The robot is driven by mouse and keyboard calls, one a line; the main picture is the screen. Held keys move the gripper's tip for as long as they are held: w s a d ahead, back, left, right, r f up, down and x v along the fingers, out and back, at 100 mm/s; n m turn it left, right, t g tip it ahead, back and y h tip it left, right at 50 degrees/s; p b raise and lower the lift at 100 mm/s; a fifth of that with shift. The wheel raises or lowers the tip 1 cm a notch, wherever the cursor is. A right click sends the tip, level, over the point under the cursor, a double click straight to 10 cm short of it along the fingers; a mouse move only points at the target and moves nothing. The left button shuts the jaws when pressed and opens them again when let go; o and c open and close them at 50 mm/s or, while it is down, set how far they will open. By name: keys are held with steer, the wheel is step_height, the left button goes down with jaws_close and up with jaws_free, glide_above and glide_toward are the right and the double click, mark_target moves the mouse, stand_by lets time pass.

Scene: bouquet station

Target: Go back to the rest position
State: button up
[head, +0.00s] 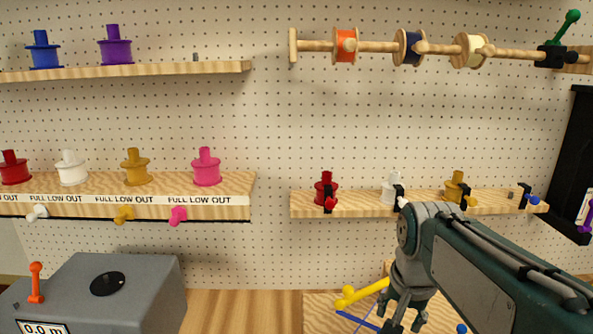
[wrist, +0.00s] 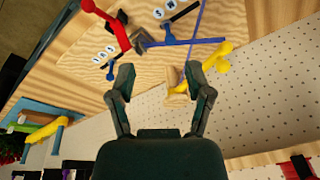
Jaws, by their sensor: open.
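My gripper (head: 404,318) is at the bottom right of the head view, pointing down above a light wooden board (head: 320,312) on the bench. In the wrist view my gripper (wrist: 160,75) has its two dark fingers spread apart with nothing between them. Past the fingertips are a yellow handle (wrist: 214,58), a red lever (wrist: 108,22) and a thin blue-violet strand (wrist: 196,38). The yellow handle (head: 360,292) also shows in the head view, just left of the gripper and apart from it. My arm hides part of the board.
A grey box (head: 120,285) with an orange lever stands at the lower left. Shelves on the pegboard hold coloured spools, including a pink one (head: 206,168) and a red one (head: 326,190). A wooden rod (head: 378,47) carries several spools. A black frame (head: 570,165) is at the right edge.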

steer(key=s+a+f+n+t, duration=0.1)
steer(key=s+n, duration=0.2)
steer(key=s, duration=0.3)
steer(key=s+f+n+t, duration=0.2)
steer(key=s+n, duration=0.1)
steer(key=s, duration=0.3)
steer(key=shift+a+f, duration=0.3)
steer(key=shift+a, duration=0.1)
steer(key=shift+s, duration=0.1)
